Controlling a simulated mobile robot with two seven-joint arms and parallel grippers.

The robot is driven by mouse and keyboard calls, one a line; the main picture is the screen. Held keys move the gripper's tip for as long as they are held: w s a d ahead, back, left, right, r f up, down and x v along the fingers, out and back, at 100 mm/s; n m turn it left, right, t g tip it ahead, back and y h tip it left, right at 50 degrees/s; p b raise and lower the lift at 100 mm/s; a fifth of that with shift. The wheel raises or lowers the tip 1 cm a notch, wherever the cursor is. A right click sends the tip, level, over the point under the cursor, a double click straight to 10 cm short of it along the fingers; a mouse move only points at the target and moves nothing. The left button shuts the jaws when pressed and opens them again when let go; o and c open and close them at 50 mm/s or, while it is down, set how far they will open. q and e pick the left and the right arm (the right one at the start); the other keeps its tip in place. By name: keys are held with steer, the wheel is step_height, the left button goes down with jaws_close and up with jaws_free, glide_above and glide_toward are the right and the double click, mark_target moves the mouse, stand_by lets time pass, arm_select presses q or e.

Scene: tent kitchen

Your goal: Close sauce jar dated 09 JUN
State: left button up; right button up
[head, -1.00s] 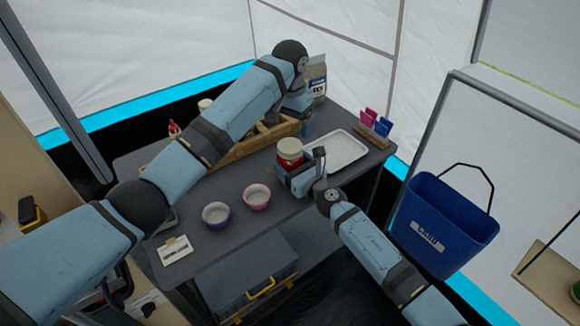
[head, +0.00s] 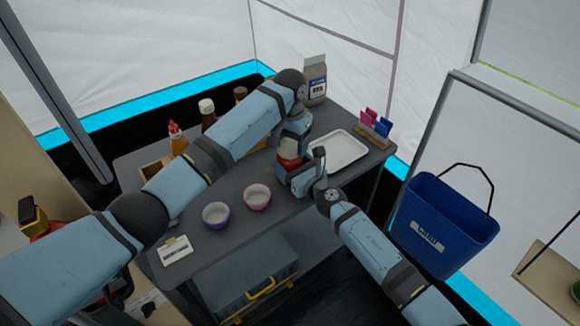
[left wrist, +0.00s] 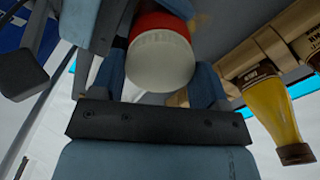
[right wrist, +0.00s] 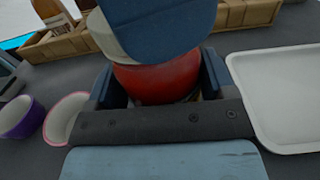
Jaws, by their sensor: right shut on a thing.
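The sauce jar (head: 289,159) with red contents stands on the dark table, left of the white tray. It also shows in the right wrist view (right wrist: 155,84). Its white lid (left wrist: 160,62) is at the jar's top; whether it is fully seated cannot be told. My right gripper (head: 291,172) is shut on the jar's body from the near side. My left gripper (head: 291,143) is above the jar, with its open fingers on both sides of the lid. The left arm partly hides the jar in the head view. No date is readable.
The white tray (head: 338,149) lies just right of the jar. Two small bowls, purple (head: 216,215) and pink (head: 257,197), stand left of it. Behind are a wooden crate (head: 154,170), sauce bottles (head: 207,113) and a bag (head: 315,80). A blue bin (head: 444,228) hangs at right.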

stand_by(0.3)
arm_select(q)
steer(key=o, duration=1.1)
steer(key=shift+c, duration=0.2)
steer(key=shift+r, duration=0.1)
step_height(320, 180, up, 12)
arm_select(e)
steer(key=o, duration=1.7)
arm_select(q)
steer(key=shift+r+p, duration=0.7)
steer(key=shift+p, duration=0.05)
arm_select(e)
steer(key=v, duration=1.3)
steer(key=shift+s+d, duration=0.25)
steer(key=shift+s, duration=0.1)
